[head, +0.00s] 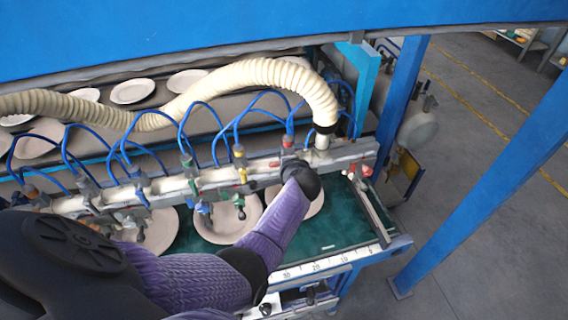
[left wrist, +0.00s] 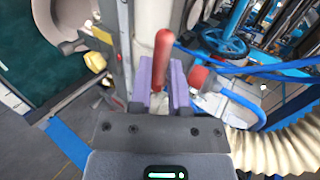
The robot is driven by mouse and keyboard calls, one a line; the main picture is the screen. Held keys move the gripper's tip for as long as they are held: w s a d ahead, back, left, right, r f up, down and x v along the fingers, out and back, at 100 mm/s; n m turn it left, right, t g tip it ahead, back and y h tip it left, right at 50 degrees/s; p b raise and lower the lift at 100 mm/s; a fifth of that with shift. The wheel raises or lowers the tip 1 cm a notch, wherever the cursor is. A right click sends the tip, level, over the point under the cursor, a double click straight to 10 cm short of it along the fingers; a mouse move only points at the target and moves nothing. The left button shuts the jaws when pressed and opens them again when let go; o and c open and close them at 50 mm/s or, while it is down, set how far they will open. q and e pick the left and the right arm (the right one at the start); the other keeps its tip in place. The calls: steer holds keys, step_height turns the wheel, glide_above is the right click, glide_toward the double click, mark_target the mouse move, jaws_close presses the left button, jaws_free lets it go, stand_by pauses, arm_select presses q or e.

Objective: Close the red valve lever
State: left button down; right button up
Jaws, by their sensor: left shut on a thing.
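The red valve lever (left wrist: 162,52) stands between the two purple fingers of my left gripper (left wrist: 164,88) in the left wrist view. The gripper is shut on it, and the lever's upper end shows beyond the fingers. In the head view my left gripper (head: 291,166) is at the right part of the pipe manifold (head: 215,178). My dark wrist hides the fingers and most of the lever there. My right gripper is in neither view.
Blue air hoses (head: 190,118) loop over the manifold, and a thick cream corrugated hose (head: 250,75) runs behind it. A yellow lever (head: 243,172) is close by on the left. White plates (head: 228,222) lie on the green belt (head: 345,225). A blue post (head: 490,185) stands at right.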

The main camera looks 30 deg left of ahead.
arm_select(q)
steer(key=c, duration=0.9)
jaws_free()
steer(key=p+v, duration=0.8)
steer(key=v, duration=0.1)
steer(key=shift+s+d+r+p, duration=0.2)
steer(key=shift+d+r+p, duration=0.05)
steer(key=shift+d+p, duration=0.05)
